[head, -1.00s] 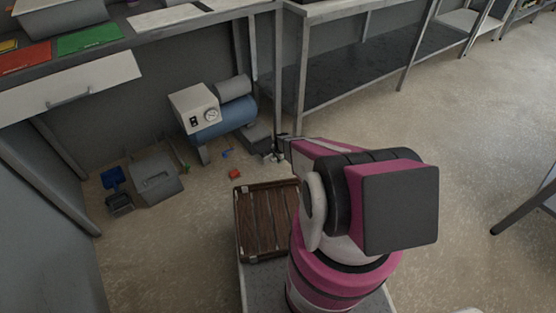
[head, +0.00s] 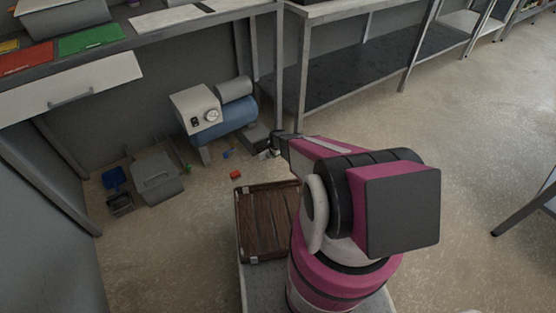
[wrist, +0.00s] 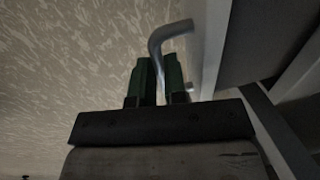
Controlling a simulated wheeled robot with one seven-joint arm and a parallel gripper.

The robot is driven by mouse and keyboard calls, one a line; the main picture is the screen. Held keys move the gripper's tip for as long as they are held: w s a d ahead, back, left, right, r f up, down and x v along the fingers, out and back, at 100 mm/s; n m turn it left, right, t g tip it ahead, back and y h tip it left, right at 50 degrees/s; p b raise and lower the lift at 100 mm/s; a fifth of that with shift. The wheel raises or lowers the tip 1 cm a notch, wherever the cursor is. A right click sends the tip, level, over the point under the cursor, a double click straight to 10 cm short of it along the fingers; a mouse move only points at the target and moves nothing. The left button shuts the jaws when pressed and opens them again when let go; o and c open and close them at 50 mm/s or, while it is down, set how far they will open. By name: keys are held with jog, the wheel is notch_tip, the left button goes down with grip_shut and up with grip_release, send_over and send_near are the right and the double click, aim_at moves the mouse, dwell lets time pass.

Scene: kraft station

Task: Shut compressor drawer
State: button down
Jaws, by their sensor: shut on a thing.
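The compressor (head: 222,117), with a blue tank, a cream box and a round gauge, stands on the floor under the bench. Its grey drawer (head: 256,136) sticks out at the lower right of the compressor. My gripper (head: 272,152) is at the drawer's outer end, partly hidden by my arm. In the wrist view the dark green fingers (wrist: 158,78) are closed around part of a bent grey metal handle (wrist: 170,36). The grey drawer face (wrist: 212,45) is just to the right of the handle. The gripped part of the handle is mostly hidden between the fingers.
A wooden crate (head: 241,225) stands beside my arm. A grey box (head: 157,178), a blue dustpan (head: 114,179) and small coloured pieces lie on the floor at left. Bench legs (head: 280,75) rise close behind my gripper.

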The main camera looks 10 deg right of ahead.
jog(key=w+a, duration=0.1)
jog(key=w, duration=0.1)
jog(key=w+a, duration=0.1)
jog(key=w, duration=0.2)
jog(key=w+a, duration=0.1)
jog(key=w, duration=0.2)
jog(key=shift+w+a, duration=0.2)
jog(key=shift+a, duration=0.2)
jog(key=c, duration=1.2)
grip_release()
jog(key=shift+o, duration=0.2)
jog(key=shift+r, duration=0.1)
jog(key=shift+s+r, duration=0.15)
jog(key=shift+r, duration=0.1)
notch_tip(320, 180, up, 10)
jog(key=s, duration=0.1)
jog(key=shift+s+d, duration=0.3)
jog(key=shift+d, duration=0.1)
